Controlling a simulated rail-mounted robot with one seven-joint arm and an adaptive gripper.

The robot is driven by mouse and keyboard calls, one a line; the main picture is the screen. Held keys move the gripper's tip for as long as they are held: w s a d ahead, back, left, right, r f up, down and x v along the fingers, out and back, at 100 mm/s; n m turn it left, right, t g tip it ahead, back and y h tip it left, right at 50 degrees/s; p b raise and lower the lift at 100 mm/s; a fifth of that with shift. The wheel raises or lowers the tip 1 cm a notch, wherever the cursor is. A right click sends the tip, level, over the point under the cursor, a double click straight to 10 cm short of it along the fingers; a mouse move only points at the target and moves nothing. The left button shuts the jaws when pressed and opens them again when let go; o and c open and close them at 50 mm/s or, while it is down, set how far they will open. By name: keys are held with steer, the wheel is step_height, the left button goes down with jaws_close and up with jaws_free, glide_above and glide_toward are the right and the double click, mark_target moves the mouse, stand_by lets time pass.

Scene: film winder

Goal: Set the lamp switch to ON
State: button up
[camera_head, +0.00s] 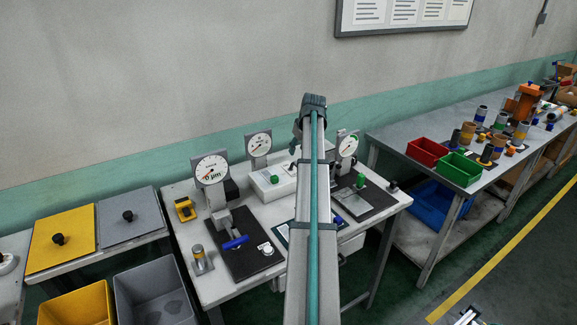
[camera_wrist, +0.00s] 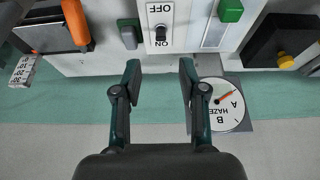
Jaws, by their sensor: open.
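The lamp switch (camera_wrist: 161,32) shows at the top middle of the wrist view. It is a small dark lever on a white plate marked OFF and ON, with ON on the side nearer my gripper. The lever is small, and I cannot tell surely which way it is set. My gripper (camera_wrist: 158,76) is open and empty. Its two fingers stand apart on either side of the switch's line, short of the plate in the picture. In the head view my arm covers the middle of the bench, and I cannot make out the switch or the fingertips.
A round HAZE dial (camera_wrist: 218,106) stands close by the right finger. A green knob (camera_wrist: 231,10) and an orange handle (camera_wrist: 75,22) flank the switch. In the head view, the bench (camera_head: 215,285) also bears a white gauge (camera_head: 211,168) and a yellow block (camera_head: 184,209).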

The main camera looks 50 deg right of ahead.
mark_target(292, 163)
steer(key=p+x, duration=0.2)
steer(key=x, duration=0.8)
steer(key=shift+f+p, duration=0.1)
steer(key=shift+p, duration=0.25)
steer(key=shift+c, duration=0.4)
jaws_close()
